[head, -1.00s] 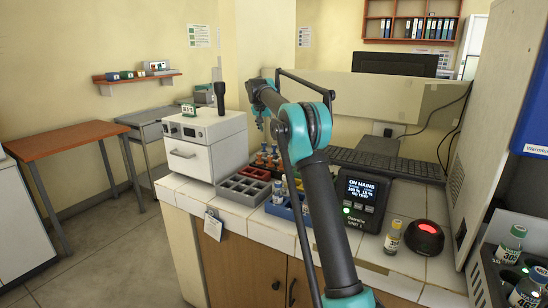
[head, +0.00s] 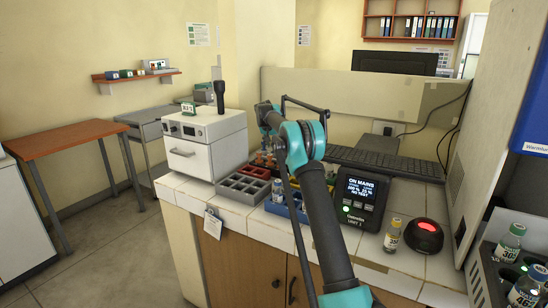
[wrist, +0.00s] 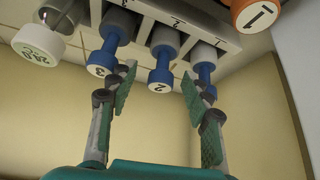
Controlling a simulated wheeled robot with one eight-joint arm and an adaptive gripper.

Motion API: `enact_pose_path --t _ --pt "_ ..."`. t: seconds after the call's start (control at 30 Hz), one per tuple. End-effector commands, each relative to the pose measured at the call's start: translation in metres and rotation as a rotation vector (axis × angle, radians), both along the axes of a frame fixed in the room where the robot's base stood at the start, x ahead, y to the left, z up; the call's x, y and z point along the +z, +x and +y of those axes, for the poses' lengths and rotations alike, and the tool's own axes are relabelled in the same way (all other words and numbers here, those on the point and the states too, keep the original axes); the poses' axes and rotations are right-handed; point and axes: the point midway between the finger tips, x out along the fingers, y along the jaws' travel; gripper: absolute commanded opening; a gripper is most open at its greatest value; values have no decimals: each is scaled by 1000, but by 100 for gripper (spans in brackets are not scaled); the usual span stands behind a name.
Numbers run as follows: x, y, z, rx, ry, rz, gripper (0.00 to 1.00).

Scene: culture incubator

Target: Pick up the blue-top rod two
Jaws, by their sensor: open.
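In the wrist view the blue-top rod two (wrist: 161,80) has a white end face marked 2 and stands in a grey holder (wrist: 185,12). My gripper (wrist: 158,88) is open, with one finger on each side of rod two, and holds nothing. I cannot tell whether the fingers touch it. A blue rod marked 3 (wrist: 103,62) is beside the left finger. Another blue rod (wrist: 203,78) is beside the right finger, its end partly hidden by it. In the head view my arm hides most of the gripper and the rods.
An orange-top piece marked 1 (wrist: 256,12) and a white-capped bottle (wrist: 38,43) flank the rods.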

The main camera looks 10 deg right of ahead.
Motion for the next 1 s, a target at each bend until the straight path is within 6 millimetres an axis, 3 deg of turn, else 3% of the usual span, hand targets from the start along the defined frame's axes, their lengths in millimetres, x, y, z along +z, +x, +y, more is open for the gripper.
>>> enact_pose_path --t 0.1,0.33,0.73,1.0 --pt "-13 8 -3 1 0 0 49" --pt "-15 9 -3 1 0 0 49" --pt "-15 9 -3 1 0 0 1" --pt "-14 9 -3 1 0 0 0"
